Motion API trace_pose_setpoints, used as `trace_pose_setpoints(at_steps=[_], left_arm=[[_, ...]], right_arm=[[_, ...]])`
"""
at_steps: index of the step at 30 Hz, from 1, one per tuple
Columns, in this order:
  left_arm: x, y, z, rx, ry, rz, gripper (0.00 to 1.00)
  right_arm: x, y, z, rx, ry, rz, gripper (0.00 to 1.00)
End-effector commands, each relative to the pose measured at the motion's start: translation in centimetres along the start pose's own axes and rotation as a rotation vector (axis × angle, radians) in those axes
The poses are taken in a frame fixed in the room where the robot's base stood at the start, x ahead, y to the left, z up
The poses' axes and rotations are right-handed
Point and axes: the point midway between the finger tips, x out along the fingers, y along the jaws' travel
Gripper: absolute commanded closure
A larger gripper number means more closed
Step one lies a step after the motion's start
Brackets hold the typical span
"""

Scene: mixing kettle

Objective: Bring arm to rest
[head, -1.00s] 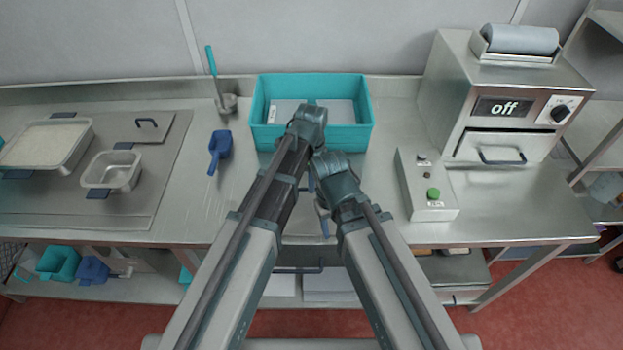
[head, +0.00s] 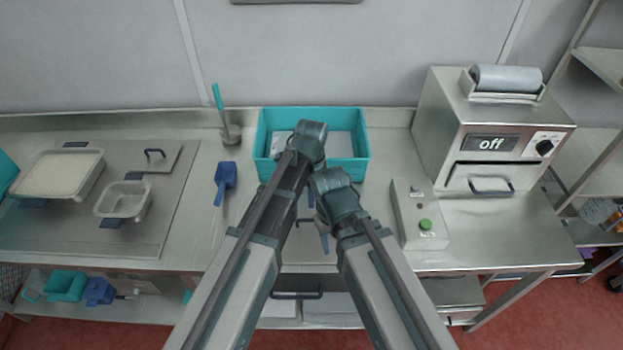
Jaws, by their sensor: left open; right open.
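My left arm comes in from the left, with its wrist in front of the turquoise bin (head: 263,140) at the back of the counter. My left gripper (head: 310,197) points down and is mostly hidden behind the wrists; it is open. My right arm's wrist is just right of it and lower. My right gripper (head: 323,238) points down over the steel counter (head: 200,235), partly covered by its own arm; it is open. I see nothing held in either gripper.
A blue scoop (head: 225,180) and a turquoise-handled tool (head: 226,120) are left of the bin. Steel pans (head: 58,175) stand further left. A control box with a green button (head: 425,225) and a machine reading "off" (head: 490,144) are right. A lower shelf holds blue containers (head: 66,285).

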Motion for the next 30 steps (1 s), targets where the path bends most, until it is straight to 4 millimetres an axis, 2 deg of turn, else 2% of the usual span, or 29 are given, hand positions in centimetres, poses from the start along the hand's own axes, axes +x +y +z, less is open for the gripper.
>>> trace_pose_setpoints(at_steps=[5,8,11,15,18,24,30], left_arm=[[0.0,0.0,0.0,-0.001,0.0,0.0,0.54],[0.0,0.4,0.8,-0.054,0.001,-0.002,0.54],[0.0,1.6,3.2,-0.225,0.004,-0.01,0.54],[0.0,4.0,8.0,-0.616,0.013,-0.025,0.54],[0.0,5.3,10.4,-0.85,0.021,-0.034,0.54],[0.0,7.3,13.6,-1.173,0.035,-0.045,0.54],[-0.1,9.1,15.8,-1.422,0.047,-0.052,0.54]], right_arm=[[0.0,0.0,0.0,0.0,0.0,0.0,0.5],[0.0,0.0,0.0,0.0,0.0,0.0,0.5],[0.0,0.0,0.0,0.0,0.0,0.0,0.5],[0.0,0.0,0.0,0.0,0.0,0.0,0.5],[0.0,0.0,0.0,0.0,0.0,0.0,0.5],[0.0,0.0,0.0,0.0,0.0,0.0,0.5],[0.0,0.0,0.0,0.0,0.0,0.0,0.5]])
